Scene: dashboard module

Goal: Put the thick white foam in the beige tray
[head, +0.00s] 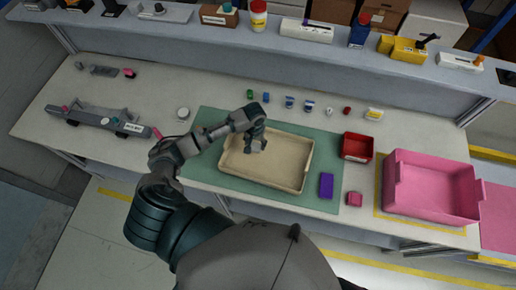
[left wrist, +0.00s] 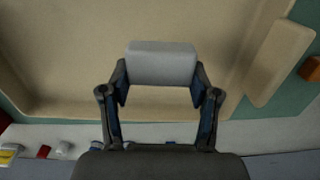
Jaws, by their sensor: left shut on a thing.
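The beige tray (head: 288,181) lies on a green mat in the middle of the bench, and its floor and wall fill much of the left wrist view (left wrist: 60,60). My left gripper (head: 257,142) is over the back left part of the tray. In the left wrist view its two fingers (left wrist: 160,78) are shut on a thick pale grey-white foam block (left wrist: 161,62). The block appears over the tray's inside; whether it touches the floor I cannot tell. In the head view the foam (head: 250,148) is partly hidden by the gripper. My right gripper is not in view.
A red bin (head: 357,147), a purple block (head: 326,186) and a pink cube (head: 354,199) are right of the tray. A large pink crate (head: 430,190) stands farther right. Several small items line the back of the bench. A grey fixture (head: 100,121) lies at left.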

